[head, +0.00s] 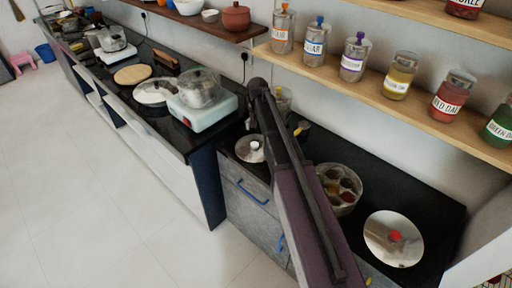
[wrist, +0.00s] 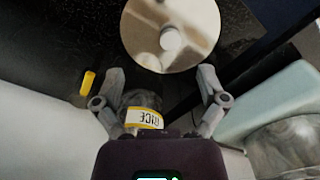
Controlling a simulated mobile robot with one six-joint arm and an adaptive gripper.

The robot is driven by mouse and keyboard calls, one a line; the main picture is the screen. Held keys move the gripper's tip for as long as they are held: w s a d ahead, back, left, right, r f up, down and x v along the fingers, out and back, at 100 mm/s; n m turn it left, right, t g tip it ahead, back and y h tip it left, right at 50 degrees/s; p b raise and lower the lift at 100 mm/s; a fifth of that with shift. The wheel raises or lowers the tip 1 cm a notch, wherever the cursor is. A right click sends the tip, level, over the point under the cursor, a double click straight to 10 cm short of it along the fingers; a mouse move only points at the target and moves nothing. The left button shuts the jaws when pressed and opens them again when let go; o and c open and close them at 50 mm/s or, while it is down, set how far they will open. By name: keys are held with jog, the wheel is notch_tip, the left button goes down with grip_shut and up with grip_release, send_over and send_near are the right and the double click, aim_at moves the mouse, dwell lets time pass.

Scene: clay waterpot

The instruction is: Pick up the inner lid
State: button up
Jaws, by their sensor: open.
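A shiny round metal lid with a white knob (head: 243,155) lies flat on the black counter, left of my arm. A lid with a pale knob, apparently the same one, shows in the wrist view (wrist: 190,18), beyond my fingertips. A second round metal lid with a red knob (head: 378,244) lies at the counter's right. I cannot tell by looks which is the inner lid. A round spice box (head: 351,207) with several cups stands between them, partly behind my arm. My gripper (wrist: 162,76) is open, its fingers apart and not touching the lid. My arm hides it in the head view.
A jar labelled RICE (wrist: 143,117) shows between my fingers in the wrist view; contact is unclear. A small yellow object (wrist: 87,83) lies left of them. A clear pot (head: 199,88) stands on a white appliance (head: 203,121). A jar shelf (head: 415,103) overhangs the counter.

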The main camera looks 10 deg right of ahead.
jog(key=shift+m, duration=0.3)
jog(key=w, duration=0.4)
jog(key=shift+w, duration=0.3)
jog(key=b, duration=0.9)
send_over(255, 144)
notch_tip(255, 144, down, 8)
jog(key=shift+w+d+f, duration=0.1)
jog(key=shift+f, duration=0.15)
jog(key=shift+f+b, duration=2.4)
jog(key=shift+f, duration=0.2)
jog(key=c, duration=1.3)
